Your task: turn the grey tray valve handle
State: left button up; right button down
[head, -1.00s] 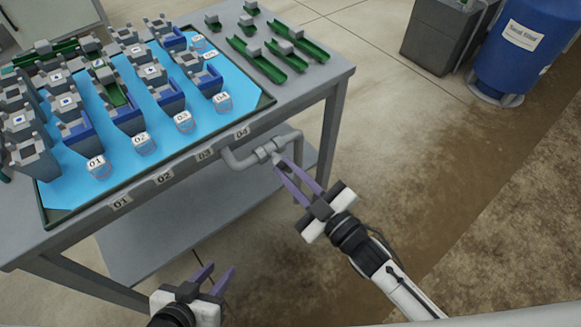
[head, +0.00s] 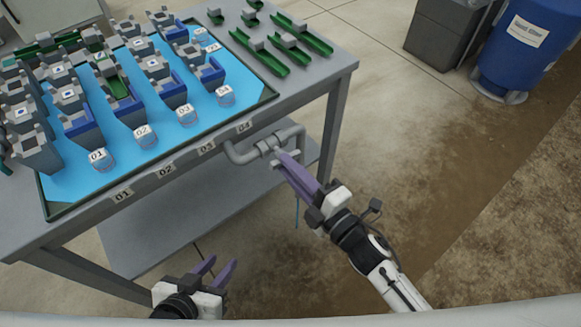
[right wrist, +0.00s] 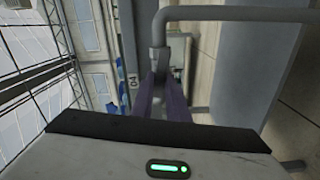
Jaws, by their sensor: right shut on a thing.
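The grey valve sits on the grey drain pipe (head: 240,154) at the near right edge of the tray bench, below label 04. My right gripper (head: 281,157) reaches the valve from the lower right, with its purple fingers close together. The grey valve handle (right wrist: 158,84) shows between these fingers in the right wrist view, below the pipe's end, and the fingers are shut on it. Most of the handle is hidden by the fingers in the head view. My left gripper (head: 220,265) is open and empty at the bottom, apart from the bench.
The green-rimmed tray (head: 262,100) holds blue liquid, rows of grey and blue blocks and numbered tags. Green channel pieces (head: 262,52) lie on the bench's far right. A bench leg (head: 331,135) stands beside the valve. A grey bin (head: 440,35) and blue barrel (head: 518,50) stand behind.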

jog(key=shift+f+n, duration=0.15)
jog(key=shift+n, duration=0.45)
jog(key=c, duration=1.7)
grip_release()
jog(key=v, duration=1)
jog(key=shift+s+d, duration=0.15)
